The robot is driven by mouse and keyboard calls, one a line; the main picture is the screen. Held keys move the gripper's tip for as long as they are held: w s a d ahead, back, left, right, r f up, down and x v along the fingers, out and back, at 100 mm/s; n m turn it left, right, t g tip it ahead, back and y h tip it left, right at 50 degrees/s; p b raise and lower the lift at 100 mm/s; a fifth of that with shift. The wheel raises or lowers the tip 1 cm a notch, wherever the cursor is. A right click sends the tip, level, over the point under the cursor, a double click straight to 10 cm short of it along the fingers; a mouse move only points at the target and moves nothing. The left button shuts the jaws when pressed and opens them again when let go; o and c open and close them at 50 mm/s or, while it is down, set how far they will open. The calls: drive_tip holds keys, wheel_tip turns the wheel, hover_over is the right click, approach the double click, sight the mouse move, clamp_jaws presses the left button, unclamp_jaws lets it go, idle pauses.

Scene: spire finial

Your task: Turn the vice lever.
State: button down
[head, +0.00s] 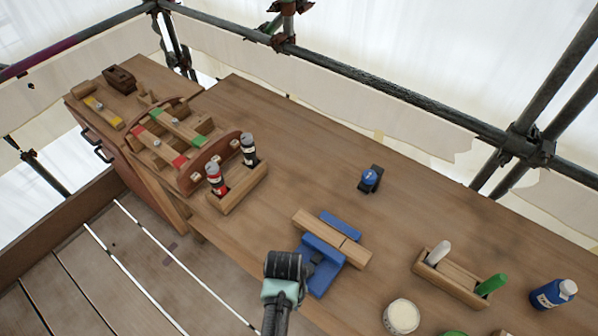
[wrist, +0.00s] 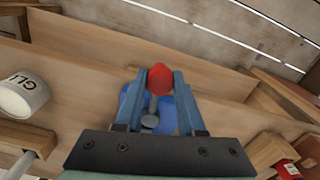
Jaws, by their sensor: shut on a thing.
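The blue vice (head: 323,253) is at the front edge of the workbench, with wooden jaw faces; part of its blue body (wrist: 128,101) shows behind my fingers in the wrist view. Its lever (wrist: 152,106) is a grey rod ending in a red ball knob (wrist: 160,79). My gripper (wrist: 158,82) has its two blue fingers shut on the red knob, one on each side. In the head view my gripper (head: 284,268) is just left of the vice and hides the lever and knob.
A white glue pot (head: 401,317) and a wooden holder (head: 450,278) with white and green handles stand right of the vice. A blue bottle (head: 552,294) is farther right. A wooden rack (head: 238,190) holds red and black bottles at left. The bench behind the vice is mostly clear.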

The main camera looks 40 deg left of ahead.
drive_tip(key=shift+w+a+m+b, duration=0.2)
drive_tip(key=shift+a+m, duration=0.75)
drive_tip(key=shift+m, duration=0.1)
drive_tip(key=shift+w+a+m+b, duration=0.15)
drive_tip(key=shift+a+m, duration=0.85)
drive_tip(key=shift+w+a+m+b, duration=0.2)
drive_tip(key=shift+a+m, duration=0.75)
drive_tip(key=shift+m, duration=0.1)
drive_tip(key=c, duration=0.5)
unclamp_jaws()
wheel_tip(320, 180, up, 13)
drive_tip(key=b, duration=0.1)
